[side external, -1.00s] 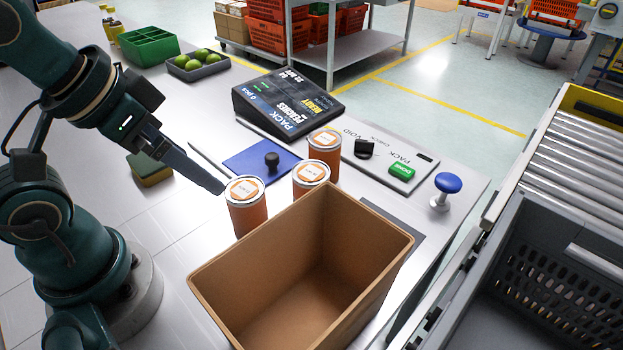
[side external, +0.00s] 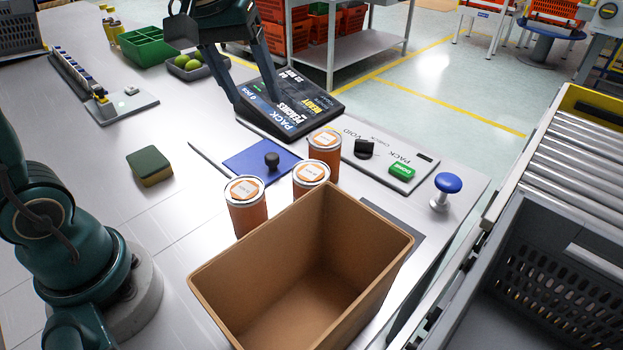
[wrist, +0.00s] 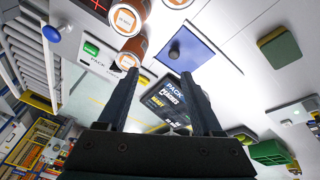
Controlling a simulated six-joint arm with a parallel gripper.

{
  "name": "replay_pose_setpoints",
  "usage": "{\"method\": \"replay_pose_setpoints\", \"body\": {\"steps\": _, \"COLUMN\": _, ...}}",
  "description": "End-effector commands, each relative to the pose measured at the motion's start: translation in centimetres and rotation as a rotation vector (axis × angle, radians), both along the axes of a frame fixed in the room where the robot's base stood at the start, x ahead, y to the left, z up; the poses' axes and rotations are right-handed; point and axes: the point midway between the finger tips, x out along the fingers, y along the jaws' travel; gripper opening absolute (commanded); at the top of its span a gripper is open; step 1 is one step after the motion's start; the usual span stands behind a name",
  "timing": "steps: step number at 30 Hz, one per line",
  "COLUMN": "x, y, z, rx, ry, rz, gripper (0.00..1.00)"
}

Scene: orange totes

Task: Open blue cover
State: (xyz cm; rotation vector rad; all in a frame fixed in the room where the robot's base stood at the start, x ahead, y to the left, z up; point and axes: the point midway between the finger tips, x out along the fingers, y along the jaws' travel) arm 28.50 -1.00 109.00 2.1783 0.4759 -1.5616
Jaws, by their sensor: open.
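The blue cover (side external: 243,166) is a flat blue panel lying on the table, with a black knob (side external: 271,159) standing on it. It looks closed. In the wrist view the blue cover (wrist: 198,55) lies beyond my fingertips, with its knob (wrist: 174,53) on top. My gripper (side external: 258,104) is open and empty, fingers pointing down, above and behind the cover, in front of the tilted display. In the wrist view my gripper (wrist: 160,73) shows its two fingers spread apart.
A green-and-yellow sponge (side external: 149,166) lies at left. A panel with a green button (side external: 402,171) is at right.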

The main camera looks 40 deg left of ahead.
Motion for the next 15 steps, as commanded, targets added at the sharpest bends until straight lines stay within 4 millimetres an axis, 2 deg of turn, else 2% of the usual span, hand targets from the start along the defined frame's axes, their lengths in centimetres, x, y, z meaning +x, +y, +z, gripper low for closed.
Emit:
{"method": "replay_pose_setpoints", "body": {"steps": 3, "x": 2.9, "y": 1.4, "z": -2.0, "rx": -0.023, "ry": 0.070, "rz": 0.082, "gripper": 0.67}}
{"method": "replay_pose_setpoints", "body": {"steps": 7, "x": 5.2, "y": 2.8, "z": -4.9, "rx": -0.043, "ry": 0.142, "rz": 0.154, "gripper": 0.67}}
{"method": "replay_pose_setpoints", "body": {"steps": 12, "x": 6.8, "y": 4.4, "z": -9.0, "rx": -0.059, "ry": 0.229, "rz": 0.208, "gripper": 0.67}}
{"method": "replay_pose_setpoints", "body": {"steps": 15, "x": 7.0, "y": 5.0, "z": -10.9, "rx": -0.065, "ry": 0.270, "rz": 0.222, "gripper": 0.67}}
